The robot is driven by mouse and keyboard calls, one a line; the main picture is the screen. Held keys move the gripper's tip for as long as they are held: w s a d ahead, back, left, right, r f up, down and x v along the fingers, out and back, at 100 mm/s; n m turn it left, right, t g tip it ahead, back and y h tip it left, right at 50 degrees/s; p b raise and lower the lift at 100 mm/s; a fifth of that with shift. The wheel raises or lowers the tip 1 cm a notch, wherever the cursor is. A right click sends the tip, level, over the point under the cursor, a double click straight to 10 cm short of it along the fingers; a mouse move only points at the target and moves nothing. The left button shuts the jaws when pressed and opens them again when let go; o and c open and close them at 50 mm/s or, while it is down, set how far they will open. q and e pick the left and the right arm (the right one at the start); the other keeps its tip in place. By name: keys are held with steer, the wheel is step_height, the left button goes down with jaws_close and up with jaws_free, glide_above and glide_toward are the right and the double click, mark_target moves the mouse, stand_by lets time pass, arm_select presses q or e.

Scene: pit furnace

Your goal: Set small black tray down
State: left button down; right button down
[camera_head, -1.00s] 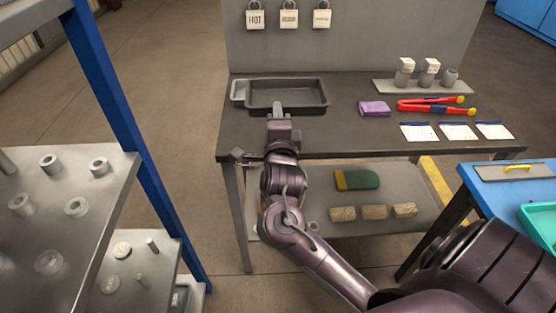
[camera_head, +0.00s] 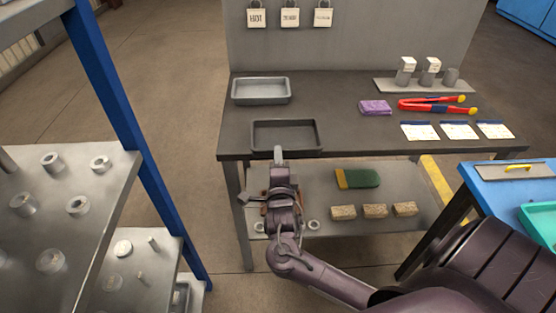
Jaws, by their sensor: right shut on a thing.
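The small black tray (camera_head: 318,136) is at the front left edge of the dark table, in the head view. It looks level, but I cannot tell whether it rests on the tabletop or hangs just above it. My right gripper (camera_head: 279,155) is shut on the tray's near rim, its arm coming up from the bottom of the picture. The fingertips are partly hidden by the gripper's own body. My left gripper is not in view.
A grey metal tray (camera_head: 261,100) sits behind the black tray on the table (camera_head: 345,90). A purple cloth (camera_head: 375,108), red tongs (camera_head: 430,104) and white cards (camera_head: 458,131) lie to the right. The tabletop between tray and cards is clear. A metal rack (camera_head: 80,235) stands left.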

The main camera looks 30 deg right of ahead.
steer(key=c, duration=1.4)
jaws_free()
steer(key=shift+f, duration=0.15)
steer(key=shift+c, duration=0.2)
steer(key=o, duration=0.4)
steer(key=b+v, duration=0.1)
steer(key=v, duration=1.1)
steer(key=shift+s+b, duration=0.15)
steer(key=shift+b, duration=0.15)
